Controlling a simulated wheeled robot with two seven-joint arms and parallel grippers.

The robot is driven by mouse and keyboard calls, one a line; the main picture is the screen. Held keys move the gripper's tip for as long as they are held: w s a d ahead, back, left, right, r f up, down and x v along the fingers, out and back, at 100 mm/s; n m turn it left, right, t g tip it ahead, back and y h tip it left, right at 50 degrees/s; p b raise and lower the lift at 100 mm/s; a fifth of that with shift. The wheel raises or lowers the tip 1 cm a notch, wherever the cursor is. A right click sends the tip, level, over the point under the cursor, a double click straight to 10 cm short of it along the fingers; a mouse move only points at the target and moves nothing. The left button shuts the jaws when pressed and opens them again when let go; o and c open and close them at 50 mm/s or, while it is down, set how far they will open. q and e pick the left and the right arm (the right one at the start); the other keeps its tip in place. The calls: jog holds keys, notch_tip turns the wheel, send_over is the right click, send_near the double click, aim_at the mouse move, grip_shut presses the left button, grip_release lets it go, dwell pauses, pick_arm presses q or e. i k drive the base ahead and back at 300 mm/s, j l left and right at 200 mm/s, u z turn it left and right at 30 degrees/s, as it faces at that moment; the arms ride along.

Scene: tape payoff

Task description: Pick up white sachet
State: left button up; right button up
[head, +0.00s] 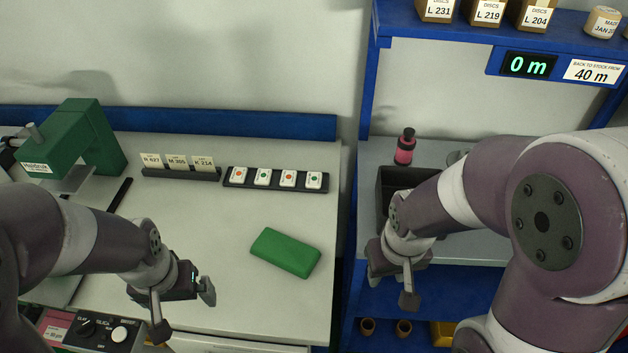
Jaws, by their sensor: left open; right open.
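Several small white packets (264,177) with orange or green dots stand in a row in a dark tray (233,184) at the back of the left table. They are the likeliest white sachets in view, but I cannot tell for sure. My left gripper (184,309) is open with nothing seen between its fingers. It is over the front of the left table, in front of and left of the tray. My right gripper (393,284) is open at the front edge of the right bench, and its arm hides part of that bench.
A green block (286,252) lies between my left gripper and the tray. A pink bottle (405,147) and a dark bin (391,186) are on the blue-framed bench.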

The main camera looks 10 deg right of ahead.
aim_at(288, 178)
jog(key=j+z, duration=0.7)
jog(key=z, duration=1.1)
